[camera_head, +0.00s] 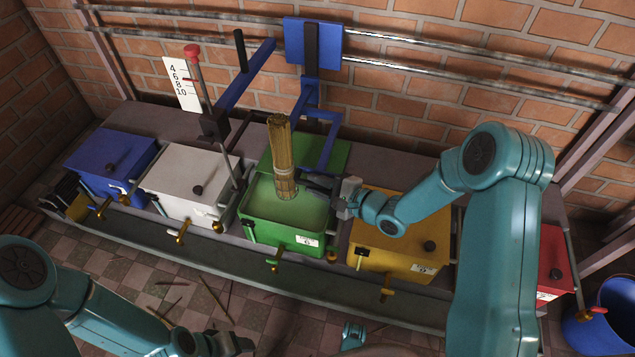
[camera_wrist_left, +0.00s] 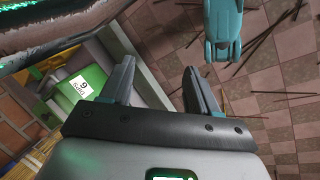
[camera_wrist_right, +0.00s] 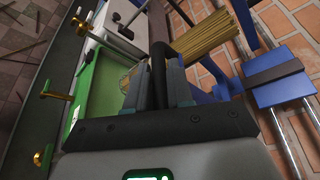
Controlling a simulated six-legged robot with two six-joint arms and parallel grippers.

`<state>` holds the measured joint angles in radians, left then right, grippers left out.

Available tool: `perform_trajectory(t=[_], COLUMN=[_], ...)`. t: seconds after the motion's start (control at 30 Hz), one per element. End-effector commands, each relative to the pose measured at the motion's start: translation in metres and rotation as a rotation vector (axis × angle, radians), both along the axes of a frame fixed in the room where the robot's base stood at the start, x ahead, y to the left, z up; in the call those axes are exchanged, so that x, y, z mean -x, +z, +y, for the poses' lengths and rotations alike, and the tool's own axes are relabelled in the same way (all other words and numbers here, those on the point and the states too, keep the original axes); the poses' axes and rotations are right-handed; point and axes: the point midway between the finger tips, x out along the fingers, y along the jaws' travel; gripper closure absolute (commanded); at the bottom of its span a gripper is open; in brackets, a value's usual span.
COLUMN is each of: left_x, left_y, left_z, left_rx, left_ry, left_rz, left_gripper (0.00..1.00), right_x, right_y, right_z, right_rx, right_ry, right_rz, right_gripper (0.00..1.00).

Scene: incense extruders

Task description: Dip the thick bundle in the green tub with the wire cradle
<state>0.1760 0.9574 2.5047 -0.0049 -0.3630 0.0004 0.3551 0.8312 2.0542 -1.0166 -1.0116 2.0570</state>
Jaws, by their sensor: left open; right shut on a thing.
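The thick bundle (camera_head: 282,150) of tan sticks stands nearly upright at the open green tub (camera_head: 290,236), its lower end within the tub's outline. The wire cradle (camera_head: 286,187) shows faintly around its lower end. I cannot tell whether that end touches the liquid. My right gripper (camera_head: 320,184) is to the right of the bundle, over the tub. In the right wrist view it is shut on a dark handle (camera_wrist_right: 158,72), seemingly the cradle's, with the bundle (camera_wrist_right: 207,38) beyond. My left gripper (camera_wrist_left: 160,88) is open and empty, low in front of the bench.
Closed blue (camera_head: 110,160), white (camera_head: 186,186) and yellow (camera_head: 399,230) tubs flank the green one, with a red tub (camera_head: 553,260) far right. Brass taps stick out in front. A blue press frame (camera_head: 312,45) stands behind. Loose sticks (camera_head: 215,300) lie on the floor.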

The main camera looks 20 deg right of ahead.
Motion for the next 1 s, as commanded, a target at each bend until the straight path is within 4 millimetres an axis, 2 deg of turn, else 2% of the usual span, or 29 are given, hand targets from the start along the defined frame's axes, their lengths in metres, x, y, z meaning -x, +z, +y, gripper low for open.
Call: perform_trajectory(t=[0.03, 0.6, 0.8, 1.0], left_x=[-0.001, -0.01, -0.013, -0.014], left_y=[-0.006, -0.05, -0.061, -0.065], left_z=[0.0, 0.01, 0.012, 0.013], left_rx=[0.0, -0.007, -0.009, -0.01], left_ry=[0.001, 0.04, 0.05, 0.054], left_rz=[-0.001, -0.019, -0.022, -0.025], left_gripper=[0.4, 0.4, 0.4, 0.4], right_x=[0.0, 0.0, 0.0, 0.0], right_y=[-0.011, -0.107, -0.128, -0.139], right_z=[0.0, 0.0, 0.0, -0.001], right_rx=[0.0, 0.0, 0.0, 0.001], right_ry=[0.0, 0.0, -0.001, -0.001], right_rz=[0.003, 0.004, 0.003, 0.002], right_gripper=[1.0, 1.0, 1.0, 1.0])
